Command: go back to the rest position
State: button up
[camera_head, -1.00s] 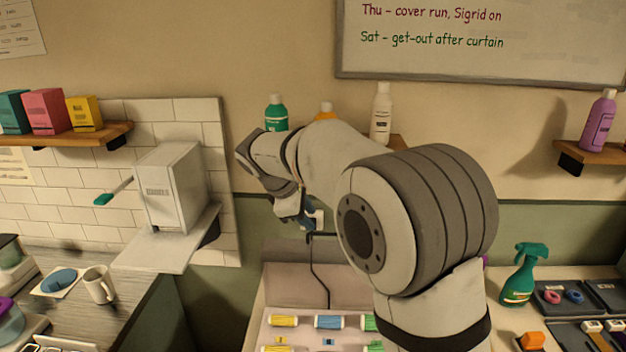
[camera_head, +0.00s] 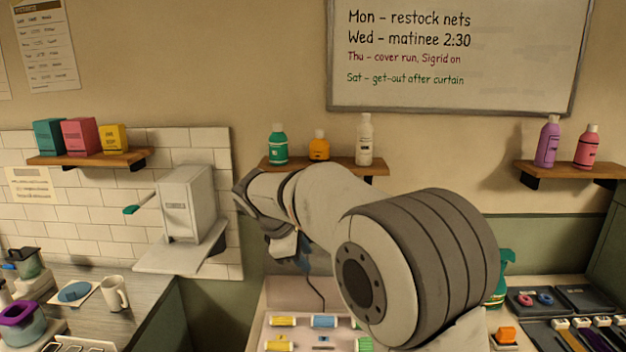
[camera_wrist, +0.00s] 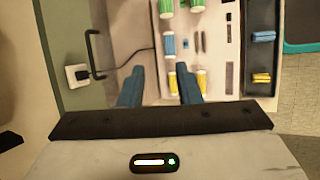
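My gripper shows in the wrist view (camera_wrist: 160,88) as two blue fingers spread apart with nothing between them. In the head view the gripper end is small and mostly hidden behind my own arm, near the wall above the white tray. The white tray (camera_head: 275,338) holds several yellow, blue and green rollers, and it also shows beyond my fingers in the wrist view (camera_wrist: 217,80). My gripper is apart from the rollers.
A wall shelf (camera_head: 345,167) with bottles stands behind my arm. A white dispenser (camera_head: 188,203) with a green-tipped lever is on the left, above a counter with a mug (camera_head: 114,293).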

jog(key=s+d+m+g+y, duration=0.1)
jog(key=s+d+m+y, duration=0.2)
jog(key=s+d+m, duration=0.9)
jog(key=s+d+f+m, duration=0.2)
jog(key=s, duration=0.6)
jog(key=s+d+f+m+y, duration=0.1)
jog(key=s+d+f+m, duration=0.1)
jog(key=s, duration=0.7)
jog(key=shift+d+f+y, duration=0.3)
jog(key=shift+d+f, duration=0.15)
jog(key=shift+d, duration=0.15)
